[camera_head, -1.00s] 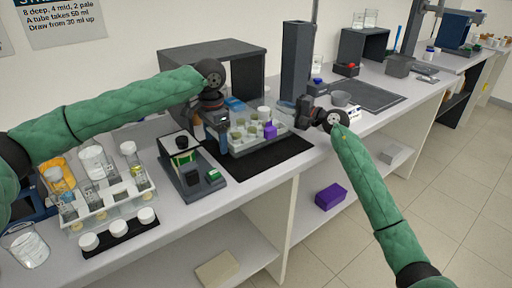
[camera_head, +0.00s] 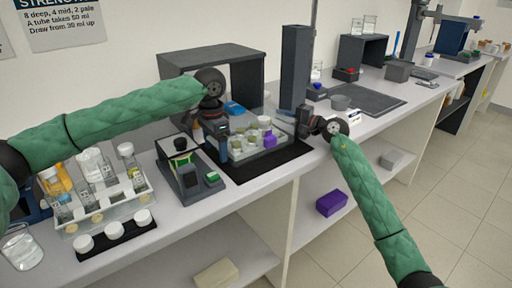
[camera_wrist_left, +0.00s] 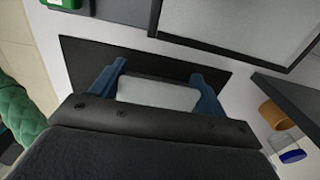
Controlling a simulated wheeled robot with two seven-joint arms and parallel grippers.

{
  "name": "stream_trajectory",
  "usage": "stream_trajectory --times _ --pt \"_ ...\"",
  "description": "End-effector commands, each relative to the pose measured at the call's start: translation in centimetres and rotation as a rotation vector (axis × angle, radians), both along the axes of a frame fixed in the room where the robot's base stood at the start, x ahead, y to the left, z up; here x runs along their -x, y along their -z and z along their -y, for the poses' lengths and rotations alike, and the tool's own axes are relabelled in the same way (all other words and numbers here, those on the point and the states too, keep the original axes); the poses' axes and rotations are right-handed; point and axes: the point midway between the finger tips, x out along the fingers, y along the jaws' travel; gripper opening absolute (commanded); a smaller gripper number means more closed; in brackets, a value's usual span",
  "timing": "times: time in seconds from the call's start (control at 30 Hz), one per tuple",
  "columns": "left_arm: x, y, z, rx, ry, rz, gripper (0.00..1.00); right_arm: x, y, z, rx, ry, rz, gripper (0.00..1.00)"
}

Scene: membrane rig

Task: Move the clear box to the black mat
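The clear box (camera_head: 247,155) is a see-through tray holding several capped jars and a purple cube. It is over the black mat (camera_head: 292,160), low and level, seemingly on or very near it; the exact contact is hard to tell. My left gripper (camera_head: 222,150) is at the box's left end. In the left wrist view its blue fingers (camera_wrist_left: 160,90) stand wide apart with a pale piece of the box filling the gap, and the mat (camera_wrist_left: 85,62) shows beneath. My right gripper (camera_head: 299,128) is at the box's right end; its fingertips are small and partly hidden.
A dark device with a green button (camera_head: 212,178) stands left of the mat. A tube rack (camera_head: 105,207) is further left. A grey open hood (camera_head: 210,62) and a tall dark column (camera_head: 295,65) stand behind. The bench's front edge is close to the mat.

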Motion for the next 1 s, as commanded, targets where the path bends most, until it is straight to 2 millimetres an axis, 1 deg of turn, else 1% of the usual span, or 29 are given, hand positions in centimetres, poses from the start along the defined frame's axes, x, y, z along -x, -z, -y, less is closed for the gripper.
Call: stream_trajectory --times 0.03,0.1,0.37,0.47,0.57,0.9,1.0 --pt "0.1 0.8 0.1 0.0 0.001 -0.006 0.84 0.0 0.4 0.0 0.0 0.0 -0.001 0.21" --pt "0.1 0.9 0.1 0.0 0.001 -0.007 0.94 0.0 0.4 0.0 0.0 0.0 -0.001 0.31" --pt "0.2 1.0 0.2 0.0 0.002 -0.01 0.94 0.0 0.4 0.0 -0.001 0.0 -0.001 0.31" --pt "0.2 0.7 0.2 0.0 0.003 -0.009 0.94 0.0 0.4 0.0 -0.001 0.001 -0.001 0.31" --pt "0.2 -0.1 0.2 0.0 0.003 -0.007 0.94 0.0 0.4 0.0 -0.001 0.001 -0.001 0.31" --pt "0.2 -5.4 0.2 -0.001 0.0 0.0 0.94 0.0 0.3 0.0 -0.001 0.001 -0.001 0.31" --pt "0.2 -6.6 0.3 -0.002 0.0 0.001 0.94 0.0 0.3 0.0 -0.001 0.001 -0.001 0.31"
